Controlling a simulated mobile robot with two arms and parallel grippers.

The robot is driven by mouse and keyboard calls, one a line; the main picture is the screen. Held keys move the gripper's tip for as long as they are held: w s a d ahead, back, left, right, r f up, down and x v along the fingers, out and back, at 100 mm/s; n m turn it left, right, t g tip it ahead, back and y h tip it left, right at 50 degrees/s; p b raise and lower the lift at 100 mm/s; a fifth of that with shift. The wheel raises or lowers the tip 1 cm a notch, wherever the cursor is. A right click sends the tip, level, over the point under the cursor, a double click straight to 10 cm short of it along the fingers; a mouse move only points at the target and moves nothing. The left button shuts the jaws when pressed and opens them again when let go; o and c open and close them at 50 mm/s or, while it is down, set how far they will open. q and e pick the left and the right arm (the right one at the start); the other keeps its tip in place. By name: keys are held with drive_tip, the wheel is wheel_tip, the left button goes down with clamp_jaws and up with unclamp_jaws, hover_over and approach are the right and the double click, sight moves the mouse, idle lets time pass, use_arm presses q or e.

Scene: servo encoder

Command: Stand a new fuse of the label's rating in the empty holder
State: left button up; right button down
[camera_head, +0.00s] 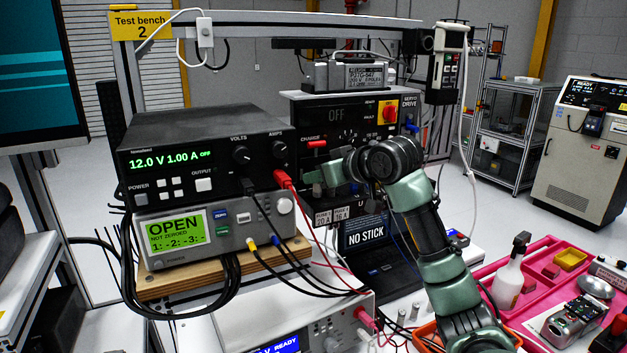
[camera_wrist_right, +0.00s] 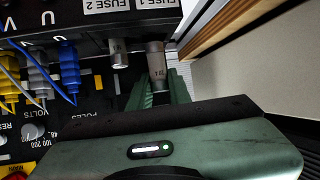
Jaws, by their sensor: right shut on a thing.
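My right gripper (camera_head: 330,173) is in front of the dark servo drive unit (camera_head: 345,112), above the fuse labels (camera_head: 331,216), which seem to read 20 A for fuse 1 and 16 A for fuse 2. In the wrist view its green fingers (camera_wrist_right: 158,92) are shut on a silvery cylindrical fuse (camera_wrist_right: 156,60), in line with the FUSE 1 label (camera_wrist_right: 155,4). Whether its end is seated in the holder cannot be told. Another silvery cylinder (camera_wrist_right: 118,53) stands by the FUSE 2 label (camera_wrist_right: 116,6), apart from the fingers. My left gripper is not in view.
A power supply (camera_head: 205,155) and a meter (camera_head: 210,225) are stacked left of the drive. Red and black cables hang close by. Small metal cylinders (camera_head: 401,316) stand on the white surface below. A pink tray (camera_head: 540,262) with a spray bottle (camera_head: 511,272) lies at right.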

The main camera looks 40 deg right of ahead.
sight(319, 193)
drive_tip(key=shift+w+r, duration=0.1)
drive_tip(key=shift+w, duration=0.25)
drive_tip(key=f, duration=0.2)
drive_tip(key=f+p, duration=0.1)
drive_tip(key=shift+w+f, duration=0.35)
drive_tip(key=shift+s+a+f, duration=0.1)
drive_tip(key=shift+a+f, duration=0.05)
drive_tip(key=shift+f, duration=0.65)
drive_tip(key=c, duration=1.6)
unclamp_jaws()
drive_tip(key=shift+f, duration=0.15)
drive_tip(key=shift+r, duration=0.25)
drive_tip(key=shift+w+d+r+b+v, duration=0.15)
drive_tip(key=shift+b+v, duration=0.3)
drive_tip(key=shift+v, duration=1.65)
drive_tip(key=shift+r+b+v, duration=0.25)
drive_tip(key=shift+b+v, duration=0.25)
drive_tip(key=shift+v, duration=1.55)
drive_tip(key=shift+w+d+r+b+v, duration=0.15)
drive_tip(key=shift+b+v, duration=0.3)
drive_tip(key=shift+v, duration=1.65)
